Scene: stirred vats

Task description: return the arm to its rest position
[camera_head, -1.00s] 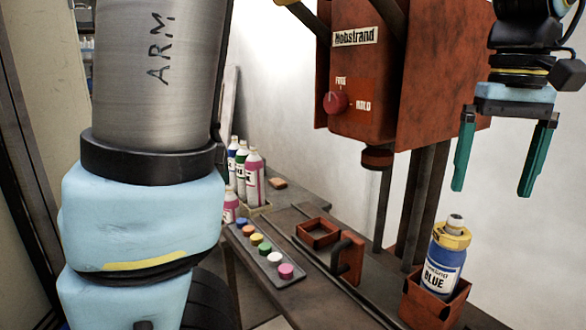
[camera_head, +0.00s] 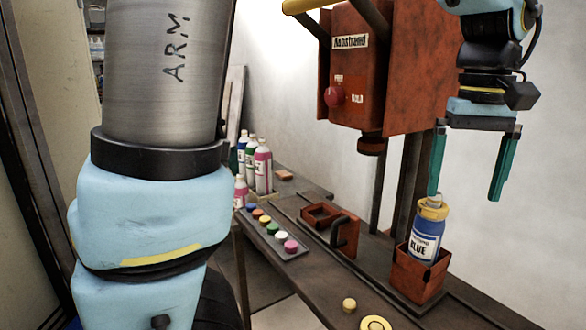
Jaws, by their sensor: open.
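My gripper (camera_head: 464,195) hangs at the upper right with its two teal fingers pointing down. It is spread open with nothing between the fingers. Below it, a blue bottle (camera_head: 425,240) labelled BLUE, with a yellow collar, stands upright in a rust-red square holder (camera_head: 418,280). The left fingertip overlaps the bottle's top in the picture; I cannot tell whether they touch. My upper arm link, marked ARM, fills the left of the view.
A rust-red machine (camera_head: 362,80) with a red knob (camera_head: 334,95) rises behind the bench. An empty red tray with a handle (camera_head: 332,222), a rack of coloured caps (camera_head: 268,234), several bottles (camera_head: 262,168), a small yellow cap (camera_head: 349,305) and a yellow ring (camera_head: 375,323) occupy the bench.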

